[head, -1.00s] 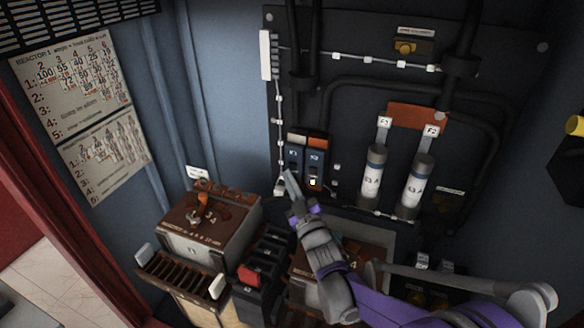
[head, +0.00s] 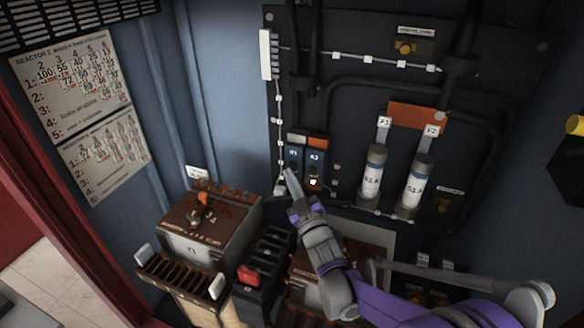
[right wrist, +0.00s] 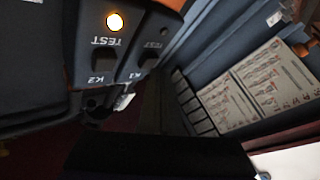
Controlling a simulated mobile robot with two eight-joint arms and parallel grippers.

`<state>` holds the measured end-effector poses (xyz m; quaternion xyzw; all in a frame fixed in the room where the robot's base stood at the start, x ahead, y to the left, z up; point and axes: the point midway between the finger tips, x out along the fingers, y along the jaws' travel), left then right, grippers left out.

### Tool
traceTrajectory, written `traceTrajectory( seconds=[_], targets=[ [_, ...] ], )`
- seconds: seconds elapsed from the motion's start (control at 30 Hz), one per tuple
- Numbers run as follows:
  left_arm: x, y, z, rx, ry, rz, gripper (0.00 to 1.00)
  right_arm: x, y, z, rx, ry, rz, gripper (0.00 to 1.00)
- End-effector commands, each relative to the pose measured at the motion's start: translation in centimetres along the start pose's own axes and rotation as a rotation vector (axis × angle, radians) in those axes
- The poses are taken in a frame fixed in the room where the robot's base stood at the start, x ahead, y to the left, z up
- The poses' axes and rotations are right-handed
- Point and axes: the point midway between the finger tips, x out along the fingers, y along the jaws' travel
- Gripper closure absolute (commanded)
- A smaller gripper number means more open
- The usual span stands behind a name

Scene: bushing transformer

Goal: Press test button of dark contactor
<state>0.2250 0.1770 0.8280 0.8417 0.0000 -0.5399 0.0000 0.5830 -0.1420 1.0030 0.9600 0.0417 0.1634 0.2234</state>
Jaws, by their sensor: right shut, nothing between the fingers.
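Two dark blue-grey contactors stand side by side on the black panel in the head view. The right one (head: 315,160) has a lit lamp (head: 313,182), also bright in the right wrist view (right wrist: 114,21). The left one (head: 293,155) is the dark contactor; its lamp (right wrist: 163,31) is unlit in the upside-down wrist view. Its dark test button (right wrist: 148,61) sits beside the word TEST. My right gripper (head: 289,174) is shut and empty, its tip in front of the dark contactor's lower part. I cannot tell whether it touches. My left gripper is not in view.
Two pale cylindrical fuses (head: 373,175) stand right of the contactors. Below are a brown-topped box (head: 208,228) and a dark block with a red part (head: 248,276). A white cable strip (head: 279,120) runs left of the contactors.

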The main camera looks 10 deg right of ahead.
Motion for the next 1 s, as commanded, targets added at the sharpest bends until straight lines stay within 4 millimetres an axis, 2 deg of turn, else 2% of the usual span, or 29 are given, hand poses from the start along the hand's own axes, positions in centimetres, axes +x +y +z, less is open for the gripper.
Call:
traceTrajectory(
  seconds=[1.0],
  targets=[
    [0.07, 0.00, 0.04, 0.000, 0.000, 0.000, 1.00, 0.61, 0.44, 0.46, 0.001, 0.000, 0.001, 1.00]
  ],
)
